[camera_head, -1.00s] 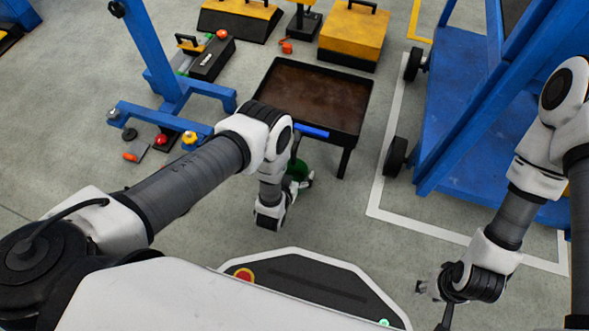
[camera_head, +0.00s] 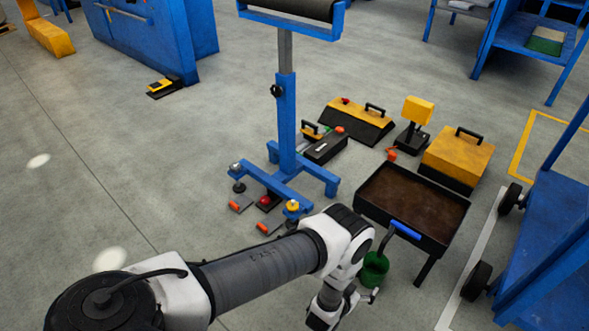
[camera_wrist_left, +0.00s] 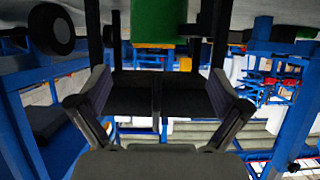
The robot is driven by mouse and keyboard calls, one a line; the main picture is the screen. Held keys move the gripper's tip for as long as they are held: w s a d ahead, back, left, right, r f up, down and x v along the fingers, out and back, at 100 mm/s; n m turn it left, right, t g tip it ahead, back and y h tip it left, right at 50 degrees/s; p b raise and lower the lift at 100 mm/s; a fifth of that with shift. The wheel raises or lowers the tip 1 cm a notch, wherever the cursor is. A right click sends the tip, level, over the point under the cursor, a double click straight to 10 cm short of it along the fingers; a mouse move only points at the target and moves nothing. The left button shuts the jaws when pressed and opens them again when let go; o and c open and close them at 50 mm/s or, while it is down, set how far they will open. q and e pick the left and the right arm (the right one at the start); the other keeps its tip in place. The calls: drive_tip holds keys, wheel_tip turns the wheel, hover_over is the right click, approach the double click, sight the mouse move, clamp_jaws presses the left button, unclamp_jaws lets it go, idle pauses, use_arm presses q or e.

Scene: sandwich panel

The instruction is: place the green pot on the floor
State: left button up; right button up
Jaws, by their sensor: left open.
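The green pot (camera_head: 375,268) shows in the head view beside the near side of the brown tray stand. My left gripper (camera_head: 372,296) is low beside the pot, partly hidden by its own wrist. In the left wrist view the green pot (camera_wrist_left: 166,20) is at the top centre, cut off by the frame edge. The open left gripper's fingers (camera_wrist_left: 160,85) are spread below it in that picture. I cannot tell whether the pot's base touches the floor (camera_head: 275,305) or whether a finger touches the pot. My right gripper is out of view.
The tray stand (camera_head: 452,240) has a blue handle (camera_head: 405,230) at its near edge. A blue roller stand (camera_head: 288,125) is left of it. A blue wheeled cart (camera_head: 560,240) is on the right. Toolboxes lie behind the tray. Open floor extends left.

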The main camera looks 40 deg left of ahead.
use_arm(q)
drive_tip(key=s+a+r+g, duration=0.3)
drive_tip(key=s+a+g, duration=0.45)
drive_tip(key=s, duration=0.55)
drive_tip(key=s+r+g, duration=0.2)
drive_tip(key=s+r, duration=0.2)
drive_tip(key=s, duration=0.4)
drive_tip(key=s+a+r+n+g, duration=0.1)
drive_tip(key=s+r+g, duration=0.2)
drive_tip(key=s, duration=0.5)
drive_tip(key=shift+s+a+r+g, duration=0.25)
drive_tip(key=shift+r+g, duration=0.1)
drive_tip(key=shift+r, duration=0.25)
